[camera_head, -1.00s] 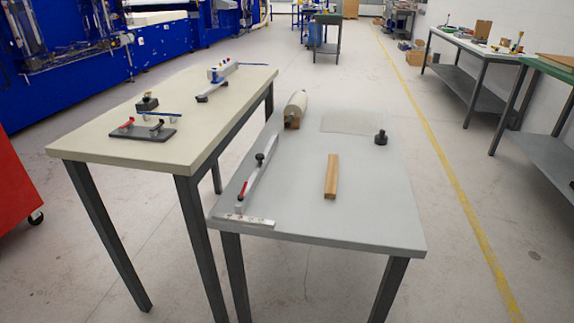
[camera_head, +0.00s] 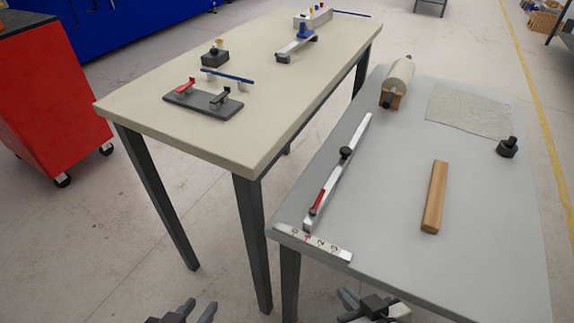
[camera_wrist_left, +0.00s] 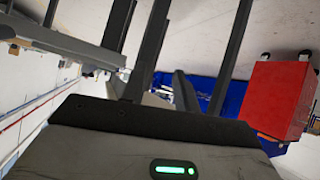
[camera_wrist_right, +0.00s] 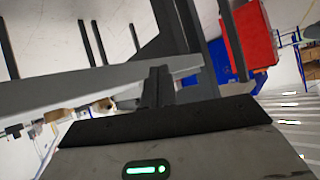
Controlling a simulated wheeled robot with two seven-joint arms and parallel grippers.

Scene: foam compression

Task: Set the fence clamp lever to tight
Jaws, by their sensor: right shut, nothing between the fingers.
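The fence (camera_head: 337,172) is a long pale metal bar lying along the left side of the grey table. A red lever (camera_head: 318,202) lies along its near end, and a black knob (camera_head: 346,153) stands farther up it. I take the red lever to be the clamp lever; its setting is not readable. A numbered scale strip (camera_head: 313,242) lies at the fence's near end. My left gripper (camera_head: 196,311) is open and empty at the bottom edge, away from the tables. My right gripper (camera_head: 366,303) is shut and empty, low at the grey table's front edge.
A wooden block (camera_head: 434,197), a roller (camera_head: 398,80), a thin grey sheet (camera_head: 468,110) and a black knob piece (camera_head: 507,147) are on the grey table (camera_head: 400,268). The beige table (camera_head: 225,143) at left carries a dark lever plate (camera_head: 203,101). A red cabinet (camera_head: 55,105) stands far left.

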